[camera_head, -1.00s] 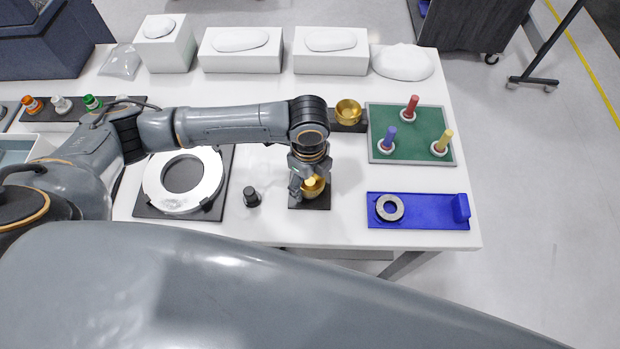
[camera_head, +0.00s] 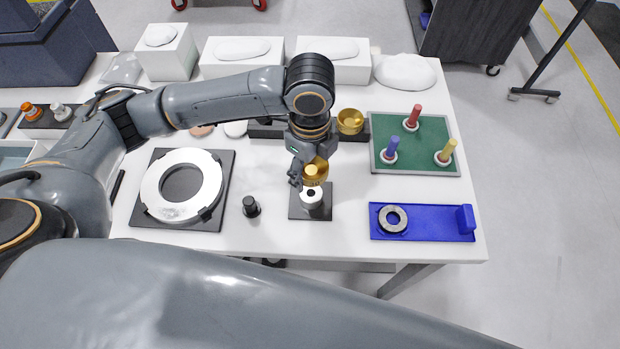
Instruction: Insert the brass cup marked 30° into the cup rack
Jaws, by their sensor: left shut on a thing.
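My left gripper (camera_head: 304,172) is shut on a brass cup (camera_head: 316,172). It holds the cup above and slightly behind a white post with a dark top (camera_head: 312,201) on a black square plate. No mark on the cup is readable. The dark cup rack (camera_head: 268,130) lies behind my left wrist, which hides its middle. Another brass cup (camera_head: 350,121) sits at the rack's right end. Its mark is not readable either. My right gripper is not in view.
A white ring on a black plate (camera_head: 148,212) and a small black knob (camera_head: 251,206) lie left. A green peg tray (camera_head: 430,152) and a blue fixture (camera_head: 428,231) stand right. White boxes (camera_head: 345,70) line the back. My own grey body fills the lower front.

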